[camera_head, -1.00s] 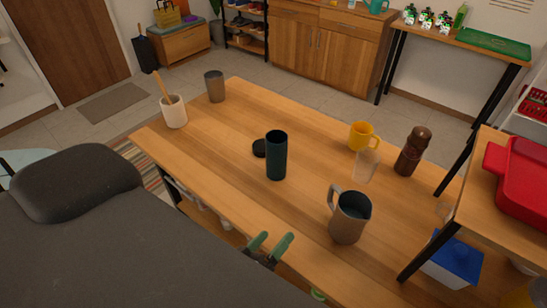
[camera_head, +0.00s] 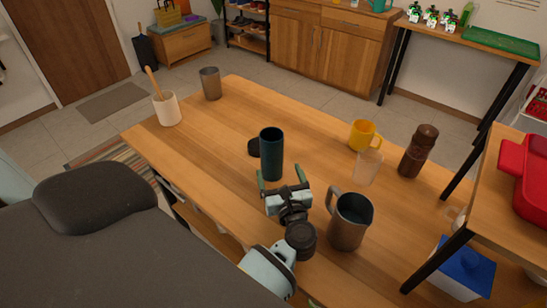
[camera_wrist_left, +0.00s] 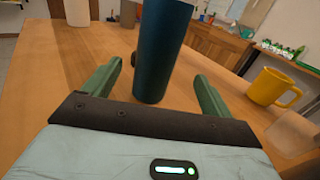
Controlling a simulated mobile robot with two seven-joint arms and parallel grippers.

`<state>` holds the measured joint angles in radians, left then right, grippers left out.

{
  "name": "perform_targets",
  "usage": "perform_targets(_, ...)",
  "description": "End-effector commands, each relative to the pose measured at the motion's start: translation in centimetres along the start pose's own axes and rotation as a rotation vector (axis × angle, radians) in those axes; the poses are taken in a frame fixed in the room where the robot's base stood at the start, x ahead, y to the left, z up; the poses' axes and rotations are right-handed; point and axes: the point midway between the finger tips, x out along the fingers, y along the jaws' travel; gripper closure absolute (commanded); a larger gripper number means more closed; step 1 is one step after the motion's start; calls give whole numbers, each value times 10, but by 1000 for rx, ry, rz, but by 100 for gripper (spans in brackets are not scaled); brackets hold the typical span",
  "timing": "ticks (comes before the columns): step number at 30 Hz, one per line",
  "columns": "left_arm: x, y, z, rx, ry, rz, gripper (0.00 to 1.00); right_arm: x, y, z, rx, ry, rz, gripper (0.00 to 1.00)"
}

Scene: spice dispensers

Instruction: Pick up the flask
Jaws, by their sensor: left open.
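The flask (camera_head: 271,152) is a dark teal open cylinder standing upright on the wooden table. A small black lid (camera_head: 253,147) lies on the table just left of it. My left gripper (camera_head: 281,176) is open, low over the table on the near side of the flask. In the left wrist view the flask (camera_wrist_left: 161,50) stands ahead, between the lines of the two green fingers (camera_wrist_left: 155,85), just beyond or at their tips. The flask's top is cut off in that view. My right gripper is not in view.
A metal pitcher (camera_head: 349,222) stands close to the right of my left arm. A yellow mug (camera_head: 363,135), a clear glass (camera_head: 367,167) and a brown grinder (camera_head: 418,151) stand farther right. A white utensil holder (camera_head: 167,109) and a grey cup (camera_head: 210,83) stand at the far left.

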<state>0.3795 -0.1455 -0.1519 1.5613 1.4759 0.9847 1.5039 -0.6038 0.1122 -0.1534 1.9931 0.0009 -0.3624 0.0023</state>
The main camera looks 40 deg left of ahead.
Motion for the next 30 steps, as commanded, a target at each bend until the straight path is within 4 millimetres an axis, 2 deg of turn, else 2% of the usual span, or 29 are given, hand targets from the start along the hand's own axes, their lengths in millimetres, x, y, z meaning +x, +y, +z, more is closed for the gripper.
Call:
perform_targets(7,23,0,2,2,-5,-1,15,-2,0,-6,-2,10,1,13)
perform_targets(14,30,1,1,5,-4,-2,15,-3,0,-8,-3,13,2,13)
perform_targets(24,71,3,-1,4,-7,-2,15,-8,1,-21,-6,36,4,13)
perform_targets(30,78,4,-4,4,-3,-2,15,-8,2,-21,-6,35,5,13)
